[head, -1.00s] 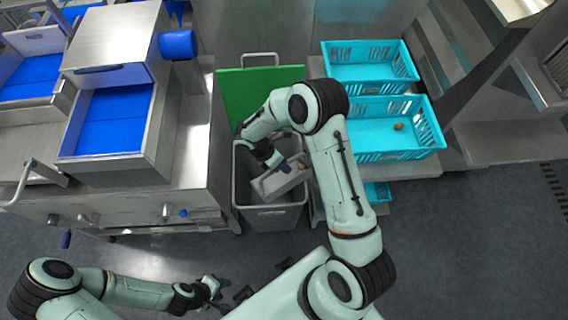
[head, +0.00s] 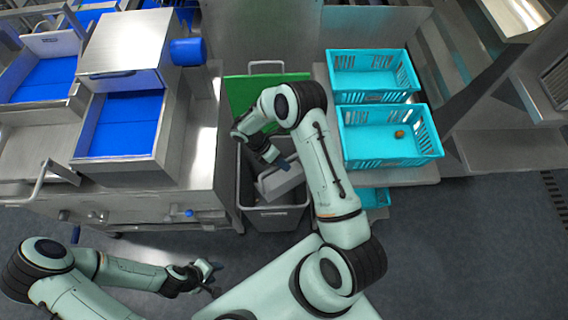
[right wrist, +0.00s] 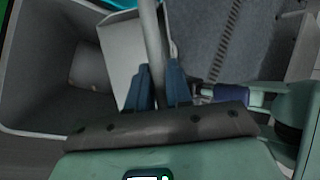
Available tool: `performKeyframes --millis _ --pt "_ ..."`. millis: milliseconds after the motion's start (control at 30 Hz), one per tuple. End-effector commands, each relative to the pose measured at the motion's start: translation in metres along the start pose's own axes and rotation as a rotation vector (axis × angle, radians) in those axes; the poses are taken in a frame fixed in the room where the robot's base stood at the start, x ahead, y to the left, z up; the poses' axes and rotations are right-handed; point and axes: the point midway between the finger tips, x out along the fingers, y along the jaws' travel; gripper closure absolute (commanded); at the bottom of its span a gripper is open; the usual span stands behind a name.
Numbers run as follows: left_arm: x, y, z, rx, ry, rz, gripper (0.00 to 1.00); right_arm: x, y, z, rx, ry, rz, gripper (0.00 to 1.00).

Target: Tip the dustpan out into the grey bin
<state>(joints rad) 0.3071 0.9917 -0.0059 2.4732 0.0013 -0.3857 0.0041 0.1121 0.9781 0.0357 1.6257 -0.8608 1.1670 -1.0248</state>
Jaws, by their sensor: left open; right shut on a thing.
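The grey bin (head: 273,220) stands open on the floor between the steel machine and the crate stand. My right gripper (head: 284,163) is over the bin, shut on the handle of the light grey dustpan (head: 281,181). The dustpan is tilted down inside the bin's mouth. In the right wrist view the blue fingers (right wrist: 158,86) close around the handle, with the pan (right wrist: 117,52) beside the bin wall (right wrist: 30,62). A dull brownish patch shows inside the bin; I cannot tell what it is. My left gripper (head: 212,272) is open and empty above the floor, at lower left.
A green panel (head: 240,92) stands behind the bin. Two turquoise crates (head: 392,160) sit on the right; the nearer holds a small brown item (head: 399,134). The steel machine (head: 200,150) with blue trays is on the left. Floor in front is clear.

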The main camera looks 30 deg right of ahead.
Motion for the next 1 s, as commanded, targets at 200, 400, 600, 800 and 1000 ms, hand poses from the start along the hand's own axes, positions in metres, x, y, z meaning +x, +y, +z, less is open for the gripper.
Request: performKeyframes --millis 200,400,600,800,1000 --pt "-0.005 0.004 -0.006 0.003 0.007 0.003 0.57 -0.006 0.015 0.002 -0.036 0.0 -0.091 1.0" --pt "-0.004 0.003 -0.005 0.002 0.006 0.002 0.57 -0.011 0.027 0.004 -0.074 0.0 -0.177 1.0" --pt "-0.004 0.003 -0.005 0.002 0.006 0.002 0.57 -0.017 0.039 0.006 -0.107 0.001 -0.254 1.0" --pt "-0.004 0.004 -0.005 0.002 0.006 0.002 0.57 -0.02 0.046 0.008 -0.129 0.0 -0.306 1.0" --pt "-0.004 0.003 -0.005 0.002 0.006 0.002 0.57 -0.022 0.048 0.009 -0.138 0.002 -0.326 1.0"
